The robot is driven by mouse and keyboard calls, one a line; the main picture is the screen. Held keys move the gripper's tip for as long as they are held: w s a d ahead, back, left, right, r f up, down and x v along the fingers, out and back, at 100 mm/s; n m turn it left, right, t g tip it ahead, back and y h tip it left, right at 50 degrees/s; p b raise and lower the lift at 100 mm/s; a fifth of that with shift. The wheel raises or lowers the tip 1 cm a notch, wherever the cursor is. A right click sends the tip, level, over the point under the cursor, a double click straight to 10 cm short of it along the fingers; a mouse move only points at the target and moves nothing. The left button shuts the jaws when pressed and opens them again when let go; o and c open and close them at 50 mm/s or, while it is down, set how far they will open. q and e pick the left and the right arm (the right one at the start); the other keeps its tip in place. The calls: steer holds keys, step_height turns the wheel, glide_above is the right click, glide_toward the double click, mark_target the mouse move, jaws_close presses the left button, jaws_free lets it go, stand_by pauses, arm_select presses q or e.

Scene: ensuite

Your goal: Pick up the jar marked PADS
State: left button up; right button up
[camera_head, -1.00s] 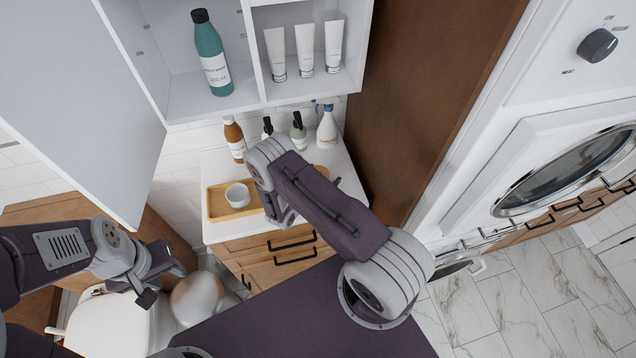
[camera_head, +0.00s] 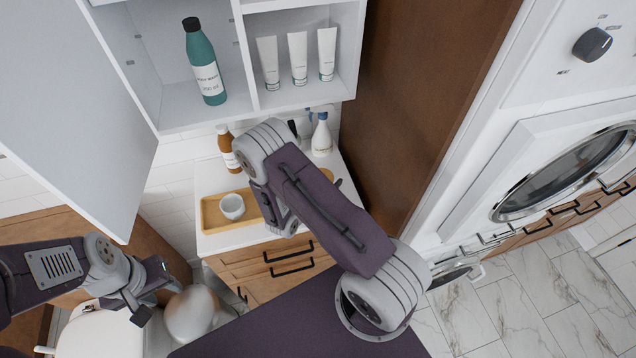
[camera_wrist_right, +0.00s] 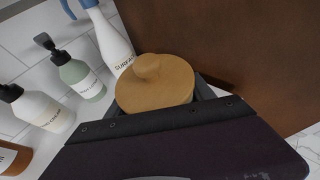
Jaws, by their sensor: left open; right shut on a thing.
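A round wooden lid with a knob (camera_wrist_right: 155,88) shows in the right wrist view, on top of a jar whose body and marking are hidden by my gripper. My right gripper (camera_wrist_right: 160,104) is shut on this jar, with dark fingers on both sides just below the lid. In the head view my right arm covers the jar and most of that gripper. My left gripper (camera_head: 160,302) is open and empty at the lower left of the head view, in front of the toilet and away from the counter.
A wooden tray (camera_head: 212,216) with a white cup (camera_head: 232,207) stands on the white counter. Several bottles stand at the back, including a spray bottle (camera_head: 321,138) close to the jar. An open wall cabinet (camera_head: 185,118) hangs above. A brown panel (camera_head: 425,90) bounds the right.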

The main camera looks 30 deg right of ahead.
steer(key=s+d+r, duration=0.2)
steer(key=s+r, duration=0.3)
steer(key=s, duration=0.3)
steer(key=shift+d+b, duration=0.2)
steer(key=shift+b, duration=0.25)
